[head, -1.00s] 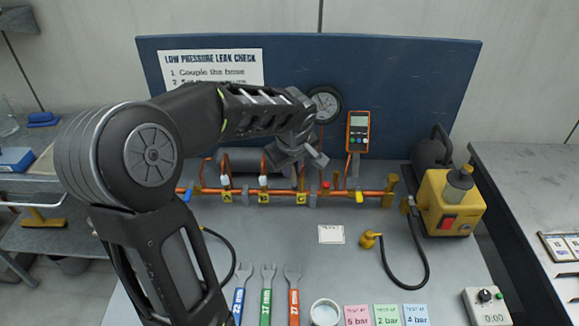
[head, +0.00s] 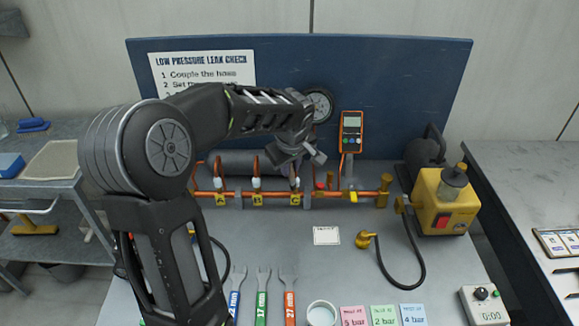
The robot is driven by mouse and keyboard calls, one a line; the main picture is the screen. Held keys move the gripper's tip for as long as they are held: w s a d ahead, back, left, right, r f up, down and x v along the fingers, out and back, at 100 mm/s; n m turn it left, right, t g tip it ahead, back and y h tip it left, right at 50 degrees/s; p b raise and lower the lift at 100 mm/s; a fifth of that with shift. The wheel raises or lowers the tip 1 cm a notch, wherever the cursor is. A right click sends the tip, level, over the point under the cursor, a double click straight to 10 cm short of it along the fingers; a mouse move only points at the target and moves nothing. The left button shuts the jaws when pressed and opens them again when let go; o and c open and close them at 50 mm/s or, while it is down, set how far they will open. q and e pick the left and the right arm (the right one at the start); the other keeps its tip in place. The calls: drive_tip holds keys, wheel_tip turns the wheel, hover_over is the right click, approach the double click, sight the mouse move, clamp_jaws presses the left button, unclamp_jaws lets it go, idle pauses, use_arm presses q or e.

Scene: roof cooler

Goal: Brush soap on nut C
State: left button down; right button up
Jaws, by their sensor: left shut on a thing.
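The nut C fitting (head: 295,184) is on the copper manifold, above the yellow tag C (head: 295,199), with a pale piece at its joint. My left gripper (head: 303,157) is just above it, pointing down, and shut on the brush, which the gripper mostly hides. I cannot tell whether the bristles touch the nut. Similar fittings with white pieces stand at tag A (head: 221,200) and tag B (head: 257,200). A round white pot (head: 321,314), which looks like the soap pot, is at the front edge. My right gripper is out of view.
Blue, green and orange wrenches (head: 262,300) lie at the front, beside pink, green and blue cards (head: 383,316). A yellow pump (head: 441,205) with a black hose (head: 415,262) stands right. A gauge (head: 319,103) and orange meter (head: 351,130) are behind. The mid-bench is mostly clear.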

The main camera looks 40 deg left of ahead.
use_arm(q)
drive_tip(key=shift+r, duration=0.15)
drive_tip(key=s+d+r, duration=0.3)
drive_tip(key=r, duration=0.1)
drive_tip(key=shift+s+d+r, duration=0.15)
drive_tip(key=shift+s+r, duration=0.25)
idle(0.3)
